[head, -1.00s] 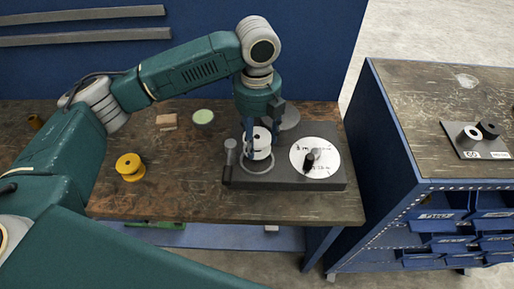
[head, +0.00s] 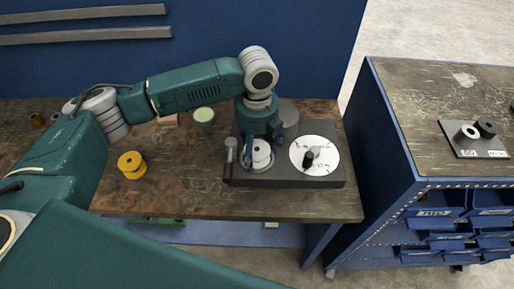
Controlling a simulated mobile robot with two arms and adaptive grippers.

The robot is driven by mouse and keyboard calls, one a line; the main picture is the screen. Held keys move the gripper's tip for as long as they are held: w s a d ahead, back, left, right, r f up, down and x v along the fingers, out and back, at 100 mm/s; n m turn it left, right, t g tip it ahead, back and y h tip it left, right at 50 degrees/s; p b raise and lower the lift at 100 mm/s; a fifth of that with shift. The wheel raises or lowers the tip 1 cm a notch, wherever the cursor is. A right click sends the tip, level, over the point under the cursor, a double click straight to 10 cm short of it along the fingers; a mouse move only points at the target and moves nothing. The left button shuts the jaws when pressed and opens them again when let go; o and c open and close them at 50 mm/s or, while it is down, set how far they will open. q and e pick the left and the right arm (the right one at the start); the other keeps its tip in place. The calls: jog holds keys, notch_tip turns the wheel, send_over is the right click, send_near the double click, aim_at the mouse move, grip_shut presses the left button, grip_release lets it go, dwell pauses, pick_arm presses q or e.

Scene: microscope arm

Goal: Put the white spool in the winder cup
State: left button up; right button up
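The white spool (head: 261,156) is at the ring-shaped winder cup on the left part of the dark winder (head: 325,182). It looks upright and lower than the cup's surroundings, seemingly inside the ring. My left gripper (head: 260,147) points down around the spool, with fingers at both of its sides. Whether the fingers still press on the spool is too small to tell. My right gripper is not in view.
A white dial (head: 314,156) with a black knob is on the winder's right part. A yellow spool (head: 131,165) and a green-filled dish (head: 204,116) are on the workbench (head: 200,196). A blue cabinet (head: 390,150) stands at right, carrying a plate with two small cylinders.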

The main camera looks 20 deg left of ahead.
aim_at(257, 149)
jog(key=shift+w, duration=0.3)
pick_arm(q)
jog(key=shift+r, duration=0.2)
notch_tip(257, 149, up, 12)
jog(key=b, duration=0.2)
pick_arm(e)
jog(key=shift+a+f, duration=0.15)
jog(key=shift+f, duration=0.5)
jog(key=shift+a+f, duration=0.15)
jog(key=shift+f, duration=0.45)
pick_arm(q)
jog(key=shift+f, duration=0.1)
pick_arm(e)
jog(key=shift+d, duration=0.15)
